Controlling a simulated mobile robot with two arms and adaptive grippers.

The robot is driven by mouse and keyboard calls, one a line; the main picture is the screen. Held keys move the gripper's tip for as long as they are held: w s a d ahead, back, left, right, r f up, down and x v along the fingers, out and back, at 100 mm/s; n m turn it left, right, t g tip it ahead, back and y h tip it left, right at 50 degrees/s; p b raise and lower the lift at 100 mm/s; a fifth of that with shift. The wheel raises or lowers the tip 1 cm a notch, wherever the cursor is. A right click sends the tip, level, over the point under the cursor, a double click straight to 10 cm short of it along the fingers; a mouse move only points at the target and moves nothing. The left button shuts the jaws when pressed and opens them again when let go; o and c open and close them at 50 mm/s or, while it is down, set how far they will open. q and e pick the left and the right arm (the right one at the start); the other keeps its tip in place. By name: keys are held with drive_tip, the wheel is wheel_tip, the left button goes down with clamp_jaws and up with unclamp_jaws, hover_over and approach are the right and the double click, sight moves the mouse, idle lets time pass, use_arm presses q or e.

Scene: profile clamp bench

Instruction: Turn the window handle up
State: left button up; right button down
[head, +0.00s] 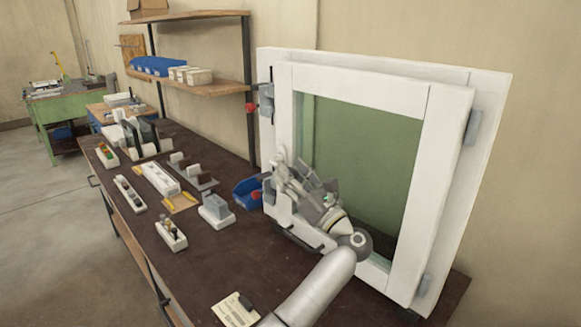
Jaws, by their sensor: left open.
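A white window (437,145) with a green-tinted pane stands upright at the back of the dark bench. My left gripper (298,178) is open, in front of the left upright of the sash at about mid height. Its arm reaches up from the bottom of the picture. The fingers point up and to the left, close to the frame. I cannot make out the window handle clearly; the gripper covers that part of the frame, so I cannot tell its angle or whether it is touched. My right gripper is not in view.
A grey clamp with a red knob (251,107) sits at the window's upper left edge. A blue bin (247,192) stands left of my gripper. Small fixtures and trays of parts (161,179) fill the bench further left. A paper label (235,310) lies at the front.

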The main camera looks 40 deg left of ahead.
use_arm(q)
drive_tip(key=shift+a, duration=0.25)
drive_tip(key=shift+w, duration=0.1)
clamp_jaws()
drive_tip(key=shift+r, duration=0.15)
